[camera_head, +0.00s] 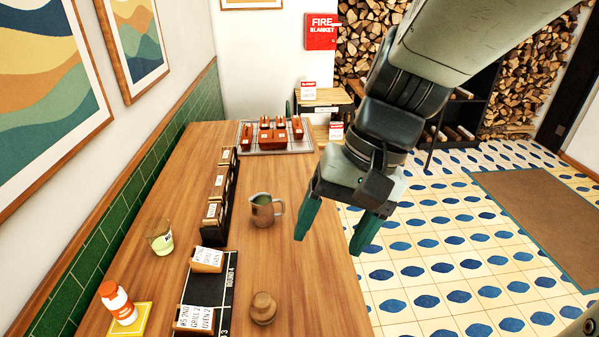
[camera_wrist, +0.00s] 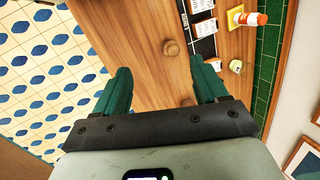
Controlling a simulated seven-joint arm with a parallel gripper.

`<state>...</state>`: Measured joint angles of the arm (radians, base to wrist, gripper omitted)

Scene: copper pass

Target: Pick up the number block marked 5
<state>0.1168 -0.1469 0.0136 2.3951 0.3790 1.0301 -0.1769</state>
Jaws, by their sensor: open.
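A black rack (camera_head: 215,228) on the wooden table holds a row of small blocks (camera_head: 214,212) with pale faces; their marks are too small to read, so I cannot tell which is the 5. My gripper (camera_head: 328,244) is open and empty, above the table's right edge, to the right of the rack and the jug.
Nearer are a round wooden knob-like piece (camera_head: 263,308), a black mat (camera_head: 222,290) with card holders (camera_head: 207,260), a glass (camera_head: 160,238) and an orange-and-white bottle (camera_head: 117,303).

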